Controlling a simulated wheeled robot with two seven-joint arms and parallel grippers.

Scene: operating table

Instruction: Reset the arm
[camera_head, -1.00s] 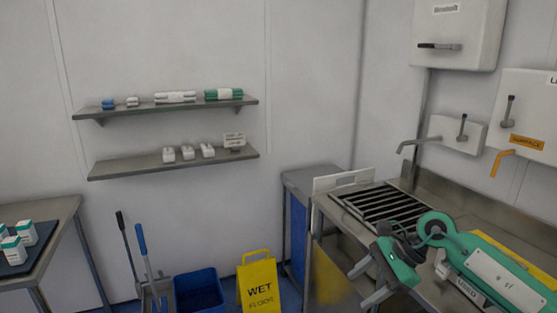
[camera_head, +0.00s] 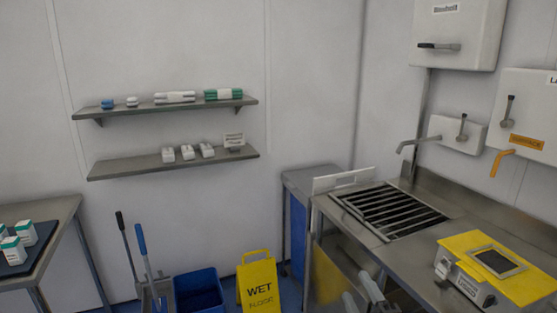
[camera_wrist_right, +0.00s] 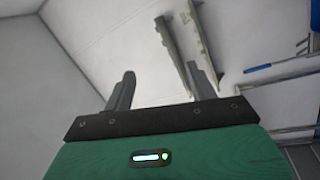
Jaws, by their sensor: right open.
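My right gripper (camera_head: 372,290) shows at the bottom edge of the head view, in front of the steel counter, with only its grey fingers in the picture. In the right wrist view the right gripper (camera_wrist_right: 162,92) has its two fingers spread wide apart with nothing between them. A green arm section of mine fills the lower part of that view. My left gripper is in neither view.
The steel counter (camera_head: 418,262) has a slatted drain (camera_head: 390,212) and a yellow-topped box (camera_head: 497,262) on it. A yellow wet-floor sign (camera_head: 258,285) and a blue bucket (camera_head: 199,292) stand on the floor. A side table (camera_head: 55,212) is at left; two wall shelves (camera_head: 130,166) hang behind.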

